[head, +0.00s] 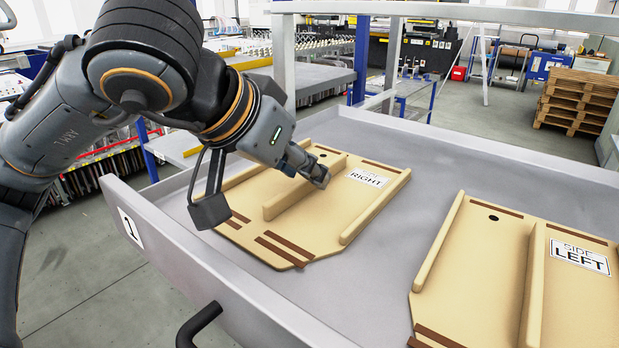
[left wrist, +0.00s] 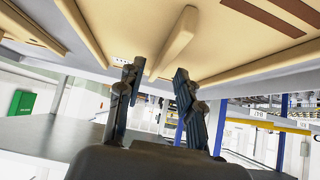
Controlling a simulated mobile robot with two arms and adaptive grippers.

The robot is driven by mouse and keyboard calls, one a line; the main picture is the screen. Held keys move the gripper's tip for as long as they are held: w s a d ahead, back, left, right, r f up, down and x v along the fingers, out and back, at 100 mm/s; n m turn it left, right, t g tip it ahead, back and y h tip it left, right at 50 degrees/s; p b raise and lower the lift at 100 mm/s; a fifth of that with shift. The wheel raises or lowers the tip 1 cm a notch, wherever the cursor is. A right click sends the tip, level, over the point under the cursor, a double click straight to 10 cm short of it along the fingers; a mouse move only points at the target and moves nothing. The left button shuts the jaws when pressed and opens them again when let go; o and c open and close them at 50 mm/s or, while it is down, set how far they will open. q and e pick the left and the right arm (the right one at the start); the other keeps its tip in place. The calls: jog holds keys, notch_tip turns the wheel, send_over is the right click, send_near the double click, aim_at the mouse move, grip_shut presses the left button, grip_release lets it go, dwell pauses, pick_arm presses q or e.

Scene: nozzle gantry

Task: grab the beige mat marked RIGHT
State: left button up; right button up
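The beige mat marked RIGHT (head: 330,205) lies flat in a grey tray (head: 420,205), its label (head: 368,177) facing up. A raised rib (head: 285,203) runs along its middle. My left gripper (head: 316,175) is over the mat at the far part of this rib. In the left wrist view its two fingers (left wrist: 158,68) are apart, with the rib (left wrist: 174,42) showing between and beyond their tips. I cannot tell whether they touch it. The gripper hides part of the rib in the head view. My right gripper is not in view.
A second beige mat marked LEFT (head: 490,270) lies to the right in the same tray, with bare tray between the mats. A grey frame post (head: 284,65) rises behind the tray. A black handle (head: 199,325) sticks out at the tray's front wall.

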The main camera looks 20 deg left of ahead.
pick_arm(q)
jog(key=shift+x, duration=1.05)
jog(key=shift+r, duration=0.1)
jog(key=shift+c, duration=0.4)
grip_shut()
jog(key=shift+r, duration=0.1)
